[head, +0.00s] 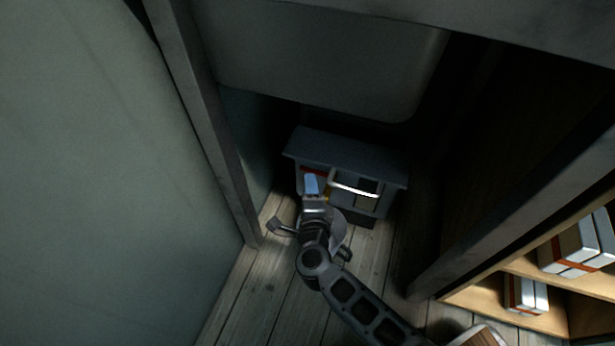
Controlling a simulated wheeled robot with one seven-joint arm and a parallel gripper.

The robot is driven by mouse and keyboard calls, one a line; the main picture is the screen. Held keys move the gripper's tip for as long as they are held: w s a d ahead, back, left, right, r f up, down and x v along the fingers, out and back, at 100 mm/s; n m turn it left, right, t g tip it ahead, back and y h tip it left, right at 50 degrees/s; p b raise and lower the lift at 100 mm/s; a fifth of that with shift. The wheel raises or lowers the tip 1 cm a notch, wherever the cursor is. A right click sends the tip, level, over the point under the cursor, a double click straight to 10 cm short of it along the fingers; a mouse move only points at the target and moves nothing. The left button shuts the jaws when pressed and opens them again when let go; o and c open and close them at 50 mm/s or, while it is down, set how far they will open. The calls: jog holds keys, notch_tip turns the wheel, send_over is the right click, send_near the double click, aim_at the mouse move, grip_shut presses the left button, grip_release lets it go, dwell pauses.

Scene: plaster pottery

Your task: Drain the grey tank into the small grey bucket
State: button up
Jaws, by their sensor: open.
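The grey tank (345,152) is a box with a wide flat lid, standing on the floor under a large grey basin. Its front carries red and yellow patches and a dark opening. A white bar (355,189) crosses that front; I cannot tell what it belongs to. My gripper (311,186) is open, close in front of the tank's left front. Whether it touches anything is unclear. A rounded grey shape shows partly behind my wrist; I cannot tell whether it is the small grey bucket. My arm hides the lower left of the tank's front.
The basin (320,55) hangs low above and behind the tank. A grey post (205,120) and wall bound the left. A dark panel and a wooden shelf (485,297) with boxed packets (527,295) stand on the right. Plank floor (265,285) is bare at front left.

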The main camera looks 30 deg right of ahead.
jog(key=b+x, duration=0.1)
jog(key=x, duration=0.4)
jog(key=shift+b, duration=0.3)
jog(key=shift+s, duration=0.1)
grip_shut()
